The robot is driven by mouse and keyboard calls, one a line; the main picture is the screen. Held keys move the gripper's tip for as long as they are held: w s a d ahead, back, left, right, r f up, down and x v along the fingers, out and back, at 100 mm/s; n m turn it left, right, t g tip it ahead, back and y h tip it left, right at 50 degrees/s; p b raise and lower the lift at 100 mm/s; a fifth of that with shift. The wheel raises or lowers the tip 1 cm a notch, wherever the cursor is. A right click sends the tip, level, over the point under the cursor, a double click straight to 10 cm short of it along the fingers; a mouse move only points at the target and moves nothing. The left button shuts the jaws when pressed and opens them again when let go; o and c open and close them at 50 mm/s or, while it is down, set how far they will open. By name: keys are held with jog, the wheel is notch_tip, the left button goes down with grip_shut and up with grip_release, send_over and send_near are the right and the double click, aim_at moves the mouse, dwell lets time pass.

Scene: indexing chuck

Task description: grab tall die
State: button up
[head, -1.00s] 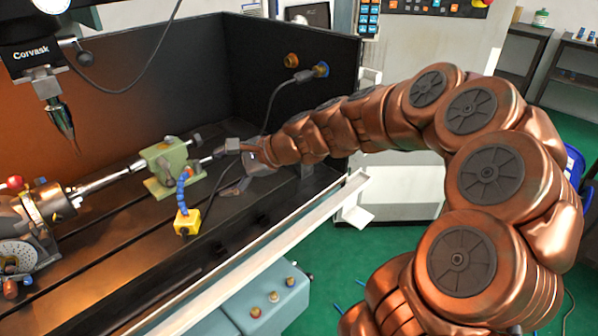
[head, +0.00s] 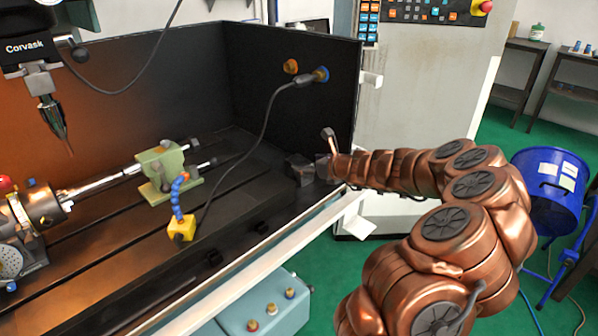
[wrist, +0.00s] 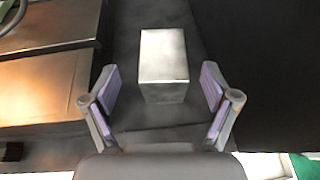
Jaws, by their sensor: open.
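In the wrist view, a grey metal block (wrist: 163,66) with a lighter, rectangular top face stands on the dark bed; I take it to be the tall die. My gripper (wrist: 159,72) is open, with purple pads to the left and right of the block and a visible gap on each side. Neither pad appears to touch it. In the head view, my gripper (head: 314,157) is at the bed's right end, near the black side wall. Dark shapes there blend together, and I cannot clearly separate the block from the gripper.
A yellow block with a blue segmented hose (head: 181,227) stands on the bed left of my gripper. Behind it are a green tailstock (head: 158,176) and a chuck (head: 40,206). A black cable (head: 262,138) runs to the wall. A white rail (head: 262,262) edges the bed.

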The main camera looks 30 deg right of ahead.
aim_at(303, 164)
jog(key=shift+x, duration=2.65)
jog(key=shift+d, duration=0.2)
jog(key=shift+c, duration=0.3)
grip_shut()
